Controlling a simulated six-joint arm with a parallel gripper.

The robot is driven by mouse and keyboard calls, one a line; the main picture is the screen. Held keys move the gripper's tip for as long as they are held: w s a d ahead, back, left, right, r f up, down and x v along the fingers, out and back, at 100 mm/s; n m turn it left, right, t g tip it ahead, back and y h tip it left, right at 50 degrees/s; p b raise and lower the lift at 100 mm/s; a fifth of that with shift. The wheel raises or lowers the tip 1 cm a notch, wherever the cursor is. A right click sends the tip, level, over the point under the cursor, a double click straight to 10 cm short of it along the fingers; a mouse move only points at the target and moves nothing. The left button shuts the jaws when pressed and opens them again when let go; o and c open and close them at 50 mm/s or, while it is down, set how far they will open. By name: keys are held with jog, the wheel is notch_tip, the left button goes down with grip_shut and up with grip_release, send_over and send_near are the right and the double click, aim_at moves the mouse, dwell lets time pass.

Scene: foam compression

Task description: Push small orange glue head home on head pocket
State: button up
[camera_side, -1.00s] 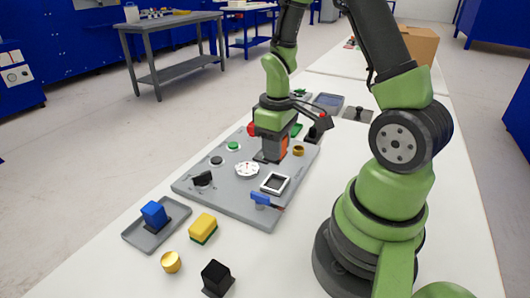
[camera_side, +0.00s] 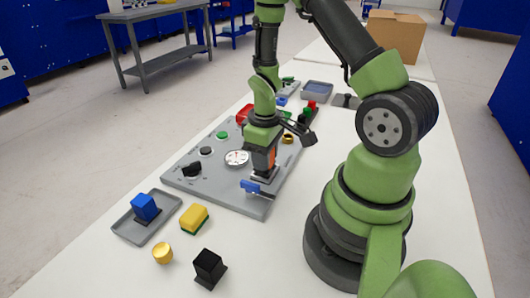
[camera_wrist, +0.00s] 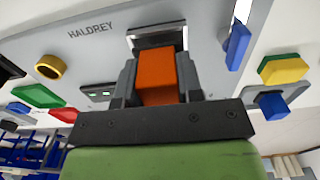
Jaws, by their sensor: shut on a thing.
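The small orange glue head (camera_wrist: 157,76) is between the two jaws of my gripper (camera_wrist: 158,84), which is shut on it. In the side view my gripper (camera_side: 264,164) points down, with a strip of the orange head (camera_side: 271,158) showing beside it. The head pocket (camera_wrist: 153,38), a white-rimmed dark square recess, shows just past the head's end in the wrist view. In the side view my gripper mostly covers the pocket. I cannot tell whether the head touches the pocket or stands above it.
The grey panel (camera_side: 215,188) carries a white dial (camera_side: 237,158), a black knob (camera_side: 191,169), a blue lever (camera_side: 256,188) close to my gripper, and a gold ring (camera_side: 288,138). A tray with a blue block (camera_side: 145,207), a yellow-green block (camera_side: 194,218) and a black block (camera_side: 209,267) lie in front.

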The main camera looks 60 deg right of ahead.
jog(key=shift+f, duration=0.75)
dwell(0.8)
jog(key=o, duration=1.1)
notch_tip(320, 180, up, 10)
jog(key=shift+r, duration=0.1)
jog(key=s+a+r+m+t, duration=0.1)
jog(key=s+a+r+t, duration=0.1)
jog(key=a+r, duration=0.2)
jog(key=s+a+r+m+t+y, duration=0.1)
jog(key=s+a+r+t, duration=0.1)
jog(key=r, duration=0.5)
jog(key=s+a+r+m+t+y, duration=0.1)
jog(key=s+a+r+m+t, duration=0.1)
jog(key=a+r, duration=0.4)
jog(key=shift+s+a+r+t, duration=0.1)
jog(key=shift+s+a+t, duration=0.15)
jog(key=shift+s, duration=0.2)
jog(key=shift+s+a+r+t, duration=0.1)
jog(key=shift+s+a+t, duration=0.05)
jog(key=shift+s+t, duration=0.25)
